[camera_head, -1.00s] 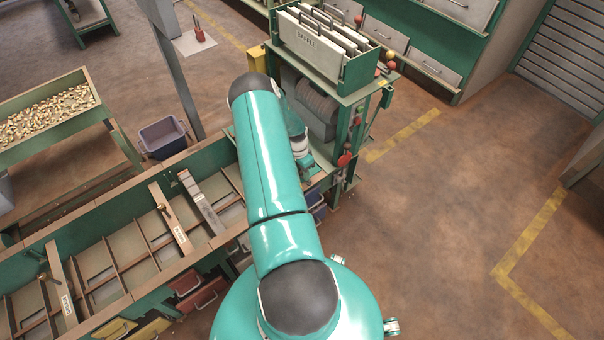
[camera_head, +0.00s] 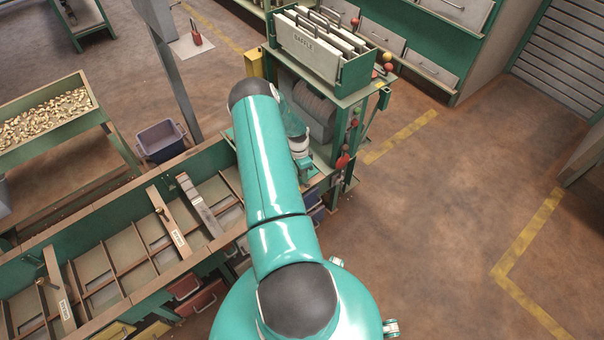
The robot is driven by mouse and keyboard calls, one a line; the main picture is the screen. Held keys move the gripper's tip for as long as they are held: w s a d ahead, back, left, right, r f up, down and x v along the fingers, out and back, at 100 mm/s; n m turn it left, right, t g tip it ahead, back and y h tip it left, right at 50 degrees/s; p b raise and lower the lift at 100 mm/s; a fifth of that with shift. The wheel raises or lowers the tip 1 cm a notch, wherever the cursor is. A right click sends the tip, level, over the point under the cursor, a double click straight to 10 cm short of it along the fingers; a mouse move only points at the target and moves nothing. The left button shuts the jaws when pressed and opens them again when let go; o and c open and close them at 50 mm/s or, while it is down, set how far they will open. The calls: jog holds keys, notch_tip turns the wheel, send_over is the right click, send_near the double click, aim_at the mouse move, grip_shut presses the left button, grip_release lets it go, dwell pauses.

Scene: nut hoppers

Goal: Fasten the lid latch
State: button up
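My teal arm reaches forward from the bottom middle, and its wrist bends down behind the forearm. My gripper (camera_head: 306,173) is small and partly hidden at the foot of the green machine stand (camera_head: 352,120). Its fingertips do not show clearly, so I cannot tell whether it is open or shut. A grey rounded drum (camera_head: 316,108) sits inside the stand, just behind my wrist. I cannot make out the lid or its latch; my arm covers part of this area. Red knobs (camera_head: 342,161) are on the stand's right side, just right of my gripper.
A rack marked BAFFLE (camera_head: 312,45) tops the stand. A long green sorting trough (camera_head: 120,205) with wooden dividers runs left, with red bins (camera_head: 200,297) under it. A nut tray (camera_head: 45,118) and grey bin (camera_head: 160,138) stand beyond. The floor at right is clear.

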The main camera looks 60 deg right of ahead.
jog(key=shift+o, duration=0.5)
jog(key=shift+d+f, duration=0.1)
jog(key=shift+f, duration=0.05)
notch_tip(320, 180, up, 14)
jog(key=w+d, duration=0.1)
jog(key=w, duration=0.1)
jog(key=shift+d+f, duration=0.15)
jog(key=shift+d, duration=0.1)
